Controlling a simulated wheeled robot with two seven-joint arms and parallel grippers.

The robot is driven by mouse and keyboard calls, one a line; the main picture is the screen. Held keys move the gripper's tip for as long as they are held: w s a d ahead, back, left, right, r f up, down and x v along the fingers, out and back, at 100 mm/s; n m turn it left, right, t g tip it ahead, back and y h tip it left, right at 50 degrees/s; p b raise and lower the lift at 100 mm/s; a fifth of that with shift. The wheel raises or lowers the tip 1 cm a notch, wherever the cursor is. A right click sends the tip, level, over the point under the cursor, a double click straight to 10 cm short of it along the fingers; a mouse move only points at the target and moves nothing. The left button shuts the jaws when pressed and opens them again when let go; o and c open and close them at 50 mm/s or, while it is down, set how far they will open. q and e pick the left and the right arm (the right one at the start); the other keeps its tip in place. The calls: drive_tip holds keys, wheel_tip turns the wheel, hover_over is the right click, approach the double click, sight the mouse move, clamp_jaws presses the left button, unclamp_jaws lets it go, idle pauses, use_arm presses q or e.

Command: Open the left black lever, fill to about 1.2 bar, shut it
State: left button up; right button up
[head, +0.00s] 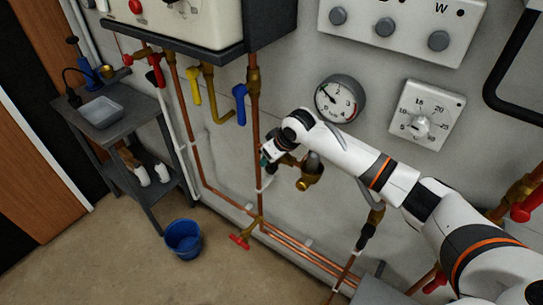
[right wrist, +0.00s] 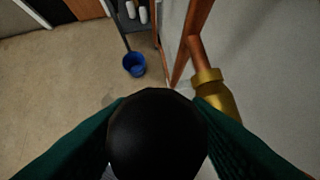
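My right gripper (head: 268,158) is at the left black lever, beside the vertical copper pipe below the boiler. In the right wrist view the lever's rounded black end (right wrist: 157,135) fills the space between the green fingers, which press against both sides. In the head view my gripper hides this lever, so its angle cannot be told. A brass fitting (head: 310,172) is just right of the gripper. Another black lever (head: 366,236) sits lower right on a brass valve. The round pressure gauge (head: 340,98) is above; its needle points up-left, too small to read exactly. My left gripper is out of view.
Yellow (head: 194,86) and blue (head: 240,104) levers hang under the boiler (head: 190,22). A red tap (head: 240,241) is near the floor pipes. A blue bucket (head: 183,238) and a grey table (head: 118,128) stand left. A dial thermostat (head: 426,115) is on the wall.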

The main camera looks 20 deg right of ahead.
drive_tip(key=b+v, duration=0.3)
drive_tip(key=v, duration=0.9)
